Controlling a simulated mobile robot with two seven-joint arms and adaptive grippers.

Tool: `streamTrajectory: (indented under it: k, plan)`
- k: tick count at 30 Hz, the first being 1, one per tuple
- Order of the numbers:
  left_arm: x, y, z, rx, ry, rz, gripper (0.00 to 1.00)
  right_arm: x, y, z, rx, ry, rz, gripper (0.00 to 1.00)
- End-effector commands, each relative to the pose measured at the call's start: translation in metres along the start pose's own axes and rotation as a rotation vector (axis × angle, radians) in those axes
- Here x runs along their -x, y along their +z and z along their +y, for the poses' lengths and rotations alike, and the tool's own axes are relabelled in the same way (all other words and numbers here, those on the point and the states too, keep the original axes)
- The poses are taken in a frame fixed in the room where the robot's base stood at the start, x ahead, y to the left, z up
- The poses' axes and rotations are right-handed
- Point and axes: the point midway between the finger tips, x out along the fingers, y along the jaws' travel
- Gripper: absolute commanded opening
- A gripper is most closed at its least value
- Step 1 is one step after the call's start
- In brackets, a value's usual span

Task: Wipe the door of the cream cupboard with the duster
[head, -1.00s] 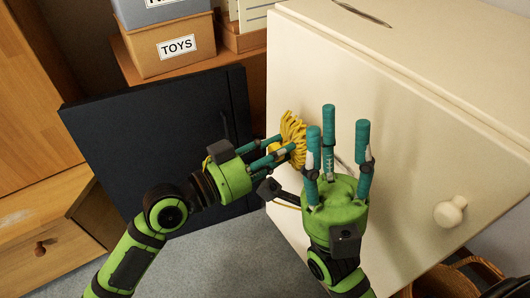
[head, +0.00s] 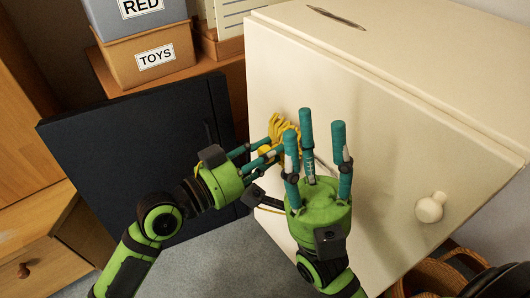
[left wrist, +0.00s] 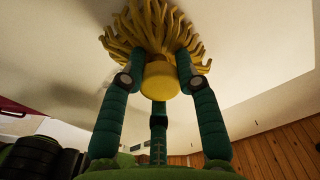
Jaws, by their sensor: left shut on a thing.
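The cream cupboard (head: 375,120) fills the right half of the head view, its door with a round knob (head: 430,207) facing me. The yellow duster (head: 279,130) is at the left part of the door. My left gripper (head: 262,155) is shut on the duster. In the left wrist view the duster (left wrist: 158,80) sits between the fingers, its strands spread out against the cream surface. My right gripper (head: 320,135) is open and empty in front of the door, its fingers pointing up, and it partly hides the duster in the head view.
A dark panel (head: 125,150) stands left of the cupboard. Boxes labelled TOYS (head: 150,65) and RED (head: 140,12) are stacked behind it. A wicker basket (head: 440,275) is on the floor below the door at the right. A wooden drawer unit (head: 45,255) stands at the far left.

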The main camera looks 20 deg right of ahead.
Motion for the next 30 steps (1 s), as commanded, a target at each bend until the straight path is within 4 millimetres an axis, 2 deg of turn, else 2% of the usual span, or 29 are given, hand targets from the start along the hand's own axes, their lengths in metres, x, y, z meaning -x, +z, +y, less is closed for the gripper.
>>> streamTrajectory:
  k: [25, 30]
  plan:
    - [-0.015, -0.001, 0.001, 0.000, 0.001, 0.001, 0.06, 0.001, 0.000, -0.001, -0.002, -0.004, -0.006, 0.40]
    - [-0.015, -0.006, 0.011, 0.000, 0.000, 0.001, 0.06, -0.009, -0.003, 0.000, -0.001, -0.003, -0.004, 0.40]
